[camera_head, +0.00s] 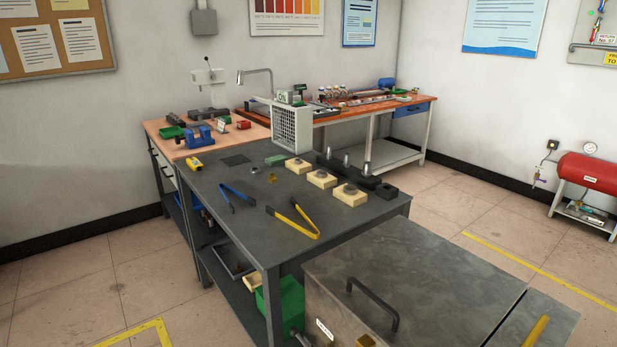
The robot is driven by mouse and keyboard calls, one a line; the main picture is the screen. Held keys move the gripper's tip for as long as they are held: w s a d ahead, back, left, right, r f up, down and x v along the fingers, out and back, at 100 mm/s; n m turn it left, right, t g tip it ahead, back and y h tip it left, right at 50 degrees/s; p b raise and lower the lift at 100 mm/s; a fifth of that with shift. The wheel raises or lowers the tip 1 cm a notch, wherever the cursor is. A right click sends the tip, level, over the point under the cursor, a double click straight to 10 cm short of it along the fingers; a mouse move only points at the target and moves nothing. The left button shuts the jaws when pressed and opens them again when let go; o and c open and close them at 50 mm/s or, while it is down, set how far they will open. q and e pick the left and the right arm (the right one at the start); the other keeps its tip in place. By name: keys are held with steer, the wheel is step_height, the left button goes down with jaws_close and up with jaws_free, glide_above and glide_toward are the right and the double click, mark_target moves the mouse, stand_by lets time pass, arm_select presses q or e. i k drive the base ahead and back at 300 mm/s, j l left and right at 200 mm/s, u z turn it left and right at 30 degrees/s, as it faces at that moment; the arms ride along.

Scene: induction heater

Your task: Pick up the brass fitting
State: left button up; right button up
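A small brass-coloured piece (273,178) lies on the dark grey workbench (215,215), left of the pale blocks. It looks like the brass fitting, but it is too small to make out its shape. Nothing touches it. Another small brass-coloured part (366,341) shows at the bottom edge by the metal cabinet; I cannot tell what it is. Neither of my grippers shows in the head view.
Blue-handled tongs (238,195) and yellow tongs (299,222) lie on the bench near the brass piece. Several pale blocks (321,179) and a black fixture (357,175) stand to its right. A metal cabinet (415,280) with a black handle stands in front.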

mark_target(273, 179)
steer(key=i+j+z, duration=0.15)
steer(key=z, duration=0.3)
steer(key=i+j+z, duration=0.15)
steer(key=j+z, duration=0.45)
steer(key=z, duration=0.25)
steer(key=i+j, duration=0.05)
